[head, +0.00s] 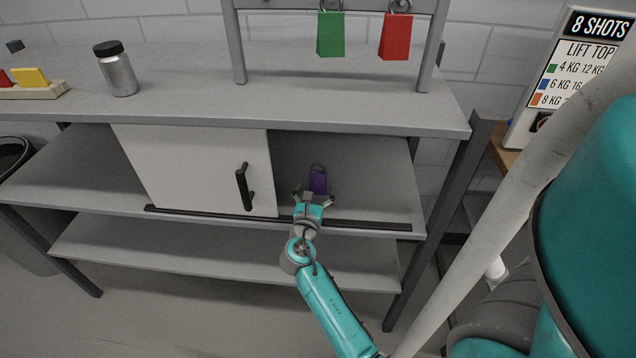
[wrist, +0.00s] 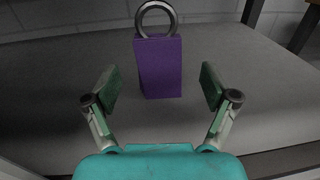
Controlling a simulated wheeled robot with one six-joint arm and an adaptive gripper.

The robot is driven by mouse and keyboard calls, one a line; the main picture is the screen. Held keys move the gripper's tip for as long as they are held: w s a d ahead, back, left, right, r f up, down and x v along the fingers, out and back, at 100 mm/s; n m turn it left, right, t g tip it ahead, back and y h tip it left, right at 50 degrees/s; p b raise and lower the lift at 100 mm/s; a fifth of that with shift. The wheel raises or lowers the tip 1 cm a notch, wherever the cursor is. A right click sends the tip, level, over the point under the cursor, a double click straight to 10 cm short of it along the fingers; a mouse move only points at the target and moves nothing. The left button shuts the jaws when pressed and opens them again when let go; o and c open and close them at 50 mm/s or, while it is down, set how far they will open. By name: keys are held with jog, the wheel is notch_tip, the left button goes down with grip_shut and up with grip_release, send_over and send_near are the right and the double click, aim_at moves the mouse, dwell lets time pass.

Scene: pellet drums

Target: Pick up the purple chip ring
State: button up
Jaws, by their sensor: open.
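The purple chip ring (head: 318,180) stands upright on the middle shelf, in the open part to the right of the white sliding door. In the wrist view the purple block (wrist: 160,68) has a grey metal ring (wrist: 156,18) on top. My gripper (head: 314,200) is open, at the shelf's front edge and just in front of the block. In the wrist view its two fingers (wrist: 158,88) are spread wide to the left and right of the block's line. The block appears centred between them and slightly beyond, not touched. The gripper hides part of its base in the head view.
A black rail (head: 350,224) runs along the front edge. The worktop (head: 250,108) overhangs above. Green (head: 330,35) and red (head: 396,36) chips hang from a rack. Shelf room is clear around the block.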

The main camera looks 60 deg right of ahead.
aim_at(317, 181)
jog(key=x, duration=0.5)
jog(key=shift+w, duration=0.15)
jog(key=shift+c, duration=0.2)
jog(key=c, duration=1.2)
